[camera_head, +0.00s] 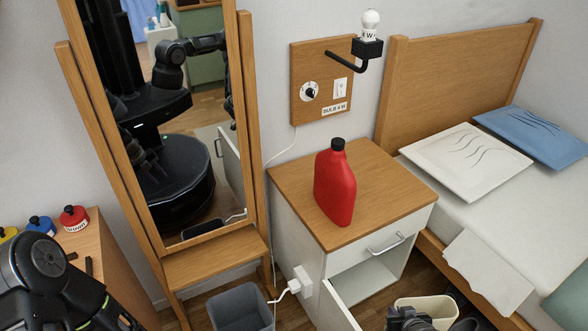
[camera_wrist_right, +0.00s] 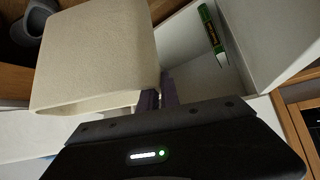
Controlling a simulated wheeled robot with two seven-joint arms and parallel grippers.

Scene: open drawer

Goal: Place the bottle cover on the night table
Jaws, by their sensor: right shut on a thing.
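The night table (camera_head: 385,215) has a wooden top, with an opened front below its drawer handle. A red bottle (camera_head: 335,190) with a black cap stands upright on it. A cream hollow cover (camera_head: 440,308), open at one end, is low in front of the night table in the head view. It fills the upper left of the right wrist view (camera_wrist_right: 95,55). My right gripper (camera_wrist_right: 158,98) is shut on the cover's edge; in the head view the hand is partly cut off at the bottom. My left arm shows at the lower left, its gripper out of frame.
A standing mirror (camera_head: 170,120) and a grey bin (camera_head: 242,308) are left of the night table. The bed with a white pillow (camera_head: 466,160) is on the right. A green marker (camera_wrist_right: 210,28) lies in a white compartment. The tabletop around the bottle is clear.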

